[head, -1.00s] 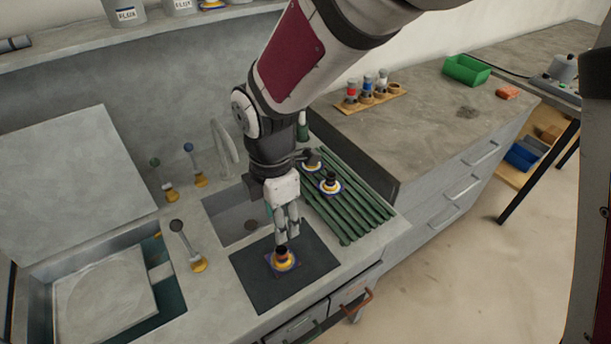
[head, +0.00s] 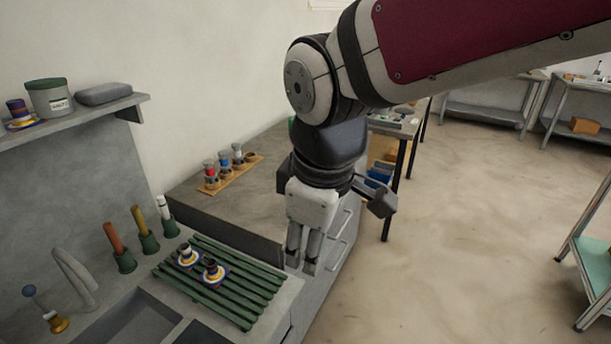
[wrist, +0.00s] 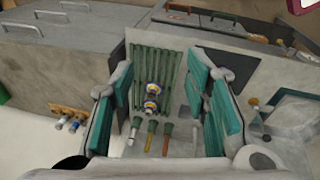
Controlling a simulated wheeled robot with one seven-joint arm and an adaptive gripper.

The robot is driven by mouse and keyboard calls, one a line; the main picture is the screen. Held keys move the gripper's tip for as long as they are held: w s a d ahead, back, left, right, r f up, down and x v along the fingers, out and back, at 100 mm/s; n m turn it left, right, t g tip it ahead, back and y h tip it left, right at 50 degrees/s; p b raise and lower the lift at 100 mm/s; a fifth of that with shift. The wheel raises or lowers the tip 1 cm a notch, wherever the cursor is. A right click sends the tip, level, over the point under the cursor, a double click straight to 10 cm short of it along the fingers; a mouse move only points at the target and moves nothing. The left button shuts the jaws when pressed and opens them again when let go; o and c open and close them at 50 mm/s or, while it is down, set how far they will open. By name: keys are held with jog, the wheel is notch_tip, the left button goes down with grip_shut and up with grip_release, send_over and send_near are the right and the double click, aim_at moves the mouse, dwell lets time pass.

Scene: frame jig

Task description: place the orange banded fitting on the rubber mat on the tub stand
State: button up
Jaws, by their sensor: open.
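My gripper (head: 303,264) is open and empty, hanging beside the right end of the tub stand (head: 285,318) in the head view. In the wrist view its spread fingers (wrist: 160,112) frame the green slatted rack. The orange banded fitting, on the dark rubber mat in the earlier head frame, is outside the current head view. I cannot make it out in the wrist view. Only a dark patch at the head view's bottom edge may be the mat. Two dark-topped fittings (head: 188,256) (head: 212,271) with blue-and-yellow bases stand on the slatted rack (head: 240,298).
A wooden holder with small bottles (head: 230,172) sits on the grey counter (head: 220,208) behind. A shelf (head: 75,118) at the left holds a canister (head: 50,98) and a banded fitting (head: 18,112). Open floor lies right.

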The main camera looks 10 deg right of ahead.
jog(key=s+d+r+m+t, duration=0.1)
jog(key=s+d+r+m, duration=0.1)
jog(key=s+d+m, duration=0.7)
jog(key=shift+s+d+r+m+t, duration=0.15)
jog(key=shift+s+d+m+t, duration=0.2)
jog(key=shift+d+m, duration=0.55)
jog(key=shift+a, duration=0.35)
